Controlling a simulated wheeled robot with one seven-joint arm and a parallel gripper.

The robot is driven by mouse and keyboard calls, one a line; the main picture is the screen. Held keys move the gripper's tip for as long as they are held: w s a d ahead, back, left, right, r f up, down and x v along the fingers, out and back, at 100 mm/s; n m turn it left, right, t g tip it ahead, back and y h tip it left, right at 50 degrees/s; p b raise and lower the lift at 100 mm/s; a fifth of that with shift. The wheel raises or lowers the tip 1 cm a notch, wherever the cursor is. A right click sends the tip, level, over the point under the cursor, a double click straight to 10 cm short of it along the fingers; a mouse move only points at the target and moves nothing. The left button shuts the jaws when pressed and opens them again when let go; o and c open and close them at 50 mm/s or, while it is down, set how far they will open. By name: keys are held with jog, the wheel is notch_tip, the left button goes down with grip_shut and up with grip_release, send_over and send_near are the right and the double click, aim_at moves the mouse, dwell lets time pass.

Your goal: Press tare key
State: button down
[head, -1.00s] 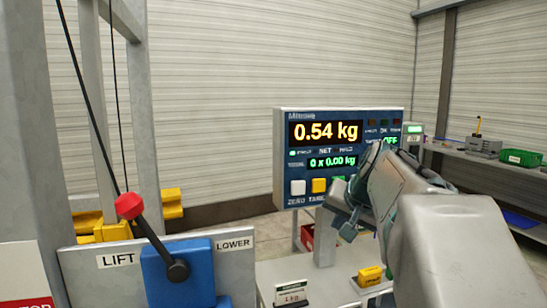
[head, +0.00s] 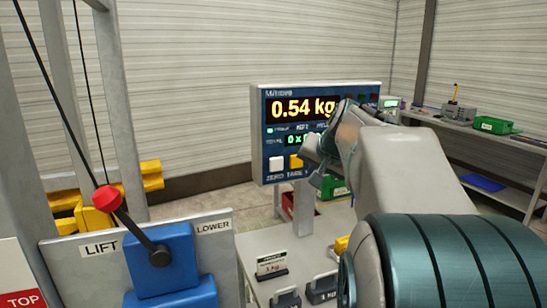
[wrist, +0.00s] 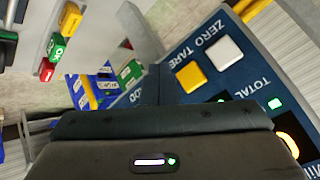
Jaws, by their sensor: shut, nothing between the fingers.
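The scale indicator (head: 258,130) is a blue panel in a pale housing on a post, and its display reads 0.54 kg. The tare key (head: 296,162) is a square orange-yellow button on its lower row, right of the white zero key (head: 276,164). In the wrist view the tare key (wrist: 190,76) shows tilted, beside the zero key (wrist: 224,52), above the dark gripper body. My gripper (head: 314,168) is shut and empty, just right of the tare key in the head view. I cannot tell whether it touches the panel. My arm hides the panel's right side.
A blue block with a red-knobbed lever (head: 108,198) stands at the front left by the LIFT and LOWER labels. A table (head: 262,240) below the indicator holds weights. A shelf (head: 470,137) with a green bin (head: 494,125) is at the right.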

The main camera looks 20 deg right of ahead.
aim_at(298, 167)
jog(key=shift+w+a+p, duration=0.1)
jog(key=shift+w+p, duration=1.05)
jog(key=shift+w, duration=1.25)
jog(key=shift+w, duration=0.1)
jog(key=shift+w, duration=0.35)
jog(key=shift+w+p, duration=0.4)
jog(key=shift+p, duration=0.05)
dwell(0.5)
dwell(0.4)
jog(key=shift+s+b, duration=0.6)
jog(key=shift+s, duration=0.25)
